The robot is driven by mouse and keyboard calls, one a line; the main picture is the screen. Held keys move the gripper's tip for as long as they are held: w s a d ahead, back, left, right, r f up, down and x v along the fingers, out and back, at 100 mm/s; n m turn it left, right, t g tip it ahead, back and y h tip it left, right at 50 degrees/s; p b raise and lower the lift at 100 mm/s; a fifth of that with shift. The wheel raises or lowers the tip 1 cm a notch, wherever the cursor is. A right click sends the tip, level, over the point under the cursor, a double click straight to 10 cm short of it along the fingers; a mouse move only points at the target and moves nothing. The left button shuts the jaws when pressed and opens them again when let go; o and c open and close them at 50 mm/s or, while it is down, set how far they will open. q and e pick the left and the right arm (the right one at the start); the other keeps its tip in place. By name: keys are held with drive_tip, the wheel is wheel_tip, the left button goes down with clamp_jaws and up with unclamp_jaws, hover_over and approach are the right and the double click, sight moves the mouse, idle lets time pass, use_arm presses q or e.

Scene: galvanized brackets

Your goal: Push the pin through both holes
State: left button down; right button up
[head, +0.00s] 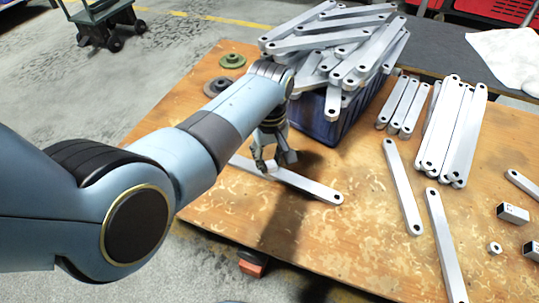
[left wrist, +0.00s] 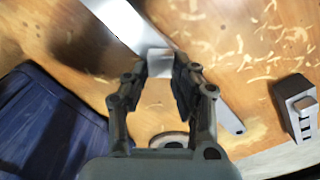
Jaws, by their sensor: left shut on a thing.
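A long silver bracket (head: 310,187) lies flat on the wooden table, with a dark hole at its right end. Its left part is partly hidden by my left arm and gripper. It also shows in the left wrist view (left wrist: 112,18), running diagonally beneath the fingers. My left gripper (head: 272,165) points down over this bracket, its fingers shut on a small pale piece (left wrist: 159,62). I cannot tell whether this is the pin, or whether it touches the bracket. Any hole beneath it is hidden. My right gripper is not in view.
A blue bin (head: 347,117) heaped with brackets stands behind the gripper. More brackets (head: 402,185) lie to the right, with small blocks (head: 513,213) and a ring (head: 494,248). Green round parts (head: 232,61) lie at back left. The table's front middle is clear.

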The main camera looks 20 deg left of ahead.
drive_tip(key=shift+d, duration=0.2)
use_arm(q)
drive_tip(key=c, duration=1)
unclamp_jaws()
